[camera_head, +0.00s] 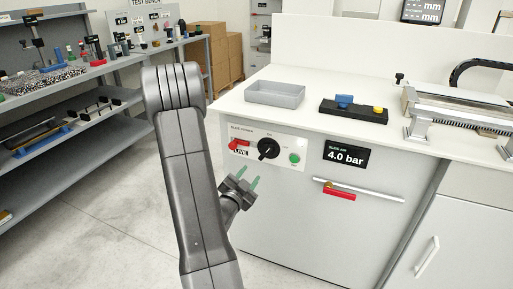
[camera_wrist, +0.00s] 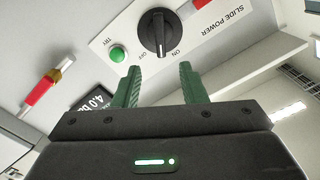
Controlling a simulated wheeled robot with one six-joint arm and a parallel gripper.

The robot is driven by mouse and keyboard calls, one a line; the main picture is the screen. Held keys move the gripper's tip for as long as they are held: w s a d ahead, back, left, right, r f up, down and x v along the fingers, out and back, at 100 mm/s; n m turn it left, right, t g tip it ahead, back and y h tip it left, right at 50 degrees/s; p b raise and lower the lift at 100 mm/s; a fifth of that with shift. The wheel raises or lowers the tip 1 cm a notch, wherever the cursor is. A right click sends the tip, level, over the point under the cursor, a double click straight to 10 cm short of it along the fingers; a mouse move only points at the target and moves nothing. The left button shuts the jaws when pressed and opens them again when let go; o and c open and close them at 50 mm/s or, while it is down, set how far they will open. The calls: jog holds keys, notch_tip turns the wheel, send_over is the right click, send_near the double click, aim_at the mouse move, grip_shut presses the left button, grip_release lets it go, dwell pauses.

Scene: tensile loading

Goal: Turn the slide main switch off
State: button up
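The slide main switch is a black rotary knob (camera_head: 268,149) on the white slide power panel (camera_head: 246,131) on the cabinet front. In the wrist view the knob (camera_wrist: 157,33) appears above my fingertips, with ON and OFF marks beside it. I cannot tell surely which mark it points to. A red tag reading LIVE (camera_head: 239,150) sits left of it in the head view. My gripper (camera_head: 248,180) is in front of the cabinet, below the knob and apart from it. Its green fingers (camera_wrist: 158,72) are open with nothing between them.
A green TRY button (camera_head: 294,158) sits right of the knob. A display reading 4.0 bar (camera_head: 346,155) and a red-handled valve on a pipe (camera_head: 340,194) are further right. A grey tray (camera_head: 275,93) stands on the bench above. Shelves (camera_head: 70,105) stand at left; the floor between is clear.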

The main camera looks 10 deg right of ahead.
aim_at(265, 154)
jog(key=p+x, duration=0.1)
jog(key=x, duration=1.2)
jog(key=shift+w+d, duration=0.25)
grip_shut()
